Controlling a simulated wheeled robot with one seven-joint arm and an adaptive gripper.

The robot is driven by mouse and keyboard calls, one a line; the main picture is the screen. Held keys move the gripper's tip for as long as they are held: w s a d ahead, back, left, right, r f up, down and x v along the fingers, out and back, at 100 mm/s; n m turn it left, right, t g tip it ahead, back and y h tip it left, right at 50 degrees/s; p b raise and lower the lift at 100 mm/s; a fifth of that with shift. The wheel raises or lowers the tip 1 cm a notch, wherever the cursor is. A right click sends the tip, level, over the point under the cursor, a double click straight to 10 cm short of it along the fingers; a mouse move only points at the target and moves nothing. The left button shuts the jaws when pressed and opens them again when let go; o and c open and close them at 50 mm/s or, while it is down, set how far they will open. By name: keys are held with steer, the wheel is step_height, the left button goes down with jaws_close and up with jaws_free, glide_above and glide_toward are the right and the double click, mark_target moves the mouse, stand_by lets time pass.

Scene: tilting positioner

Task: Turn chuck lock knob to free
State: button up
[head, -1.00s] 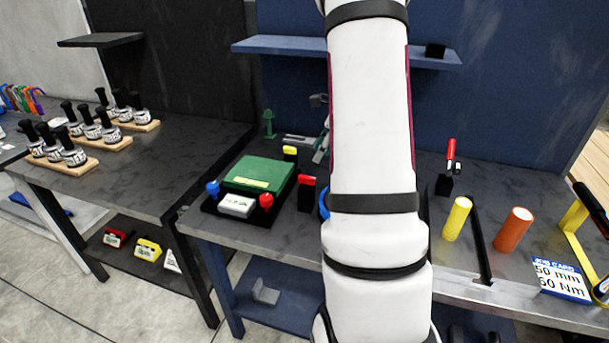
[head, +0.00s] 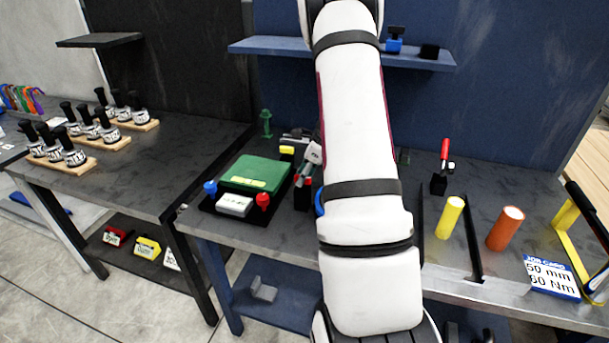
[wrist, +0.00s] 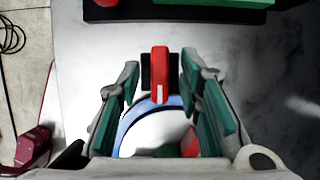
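A red bar-shaped knob (wrist: 160,72) with a white mark stands on a black block (wrist: 147,76) in the wrist view; it looks like the chuck lock knob. Its bar points along the picture's up-down direction. My gripper (wrist: 160,88) is open, with its green-padded fingers on either side of the knob and visible gaps to it. In the head view my gripper (head: 309,160) is over the black block (head: 302,198), and the knob is mostly hidden. A blue ring (wrist: 125,122) curves beside the knob, partly behind my fingers.
A yellow cylinder (head: 450,217), an orange cylinder (head: 505,229) and a red-handled tool (head: 444,152) stand to the right. A blue shelf (head: 270,46) runs behind.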

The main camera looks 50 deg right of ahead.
jaws_close()
steer(key=n+b, duration=0.1)
steer(key=n, duration=0.1)
steer(key=n+y+b, duration=0.1)
steer(key=n, duration=0.1)
steer(key=shift+w+d+f+g, duration=0.1)
steer(key=shift+w+d+g, duration=0.05)
steer(key=shift+g, duration=0.25)
steer(key=n+g+y+b, duration=0.1)
steer(key=n+b, duration=0.1)
steer(key=n, duration=0.1)
steer(key=shift+n, duration=0.3)
steer(key=n+g+b, duration=0.1)
steer(key=n, duration=0.1)
steer(key=n+g, duration=0.1)
steer(key=n, duration=0.2)
steer(key=shift+w+n+y+b, duration=0.15)
steer(key=shift+n+y+b, duration=0.15)
steer(key=shift+b, duration=0.05)
steer(key=n+g+b, duration=0.1)
steer(key=n+g, duration=0.1)
steer(key=n, duration=0.2)
steer(key=shift+n, duration=0.3)
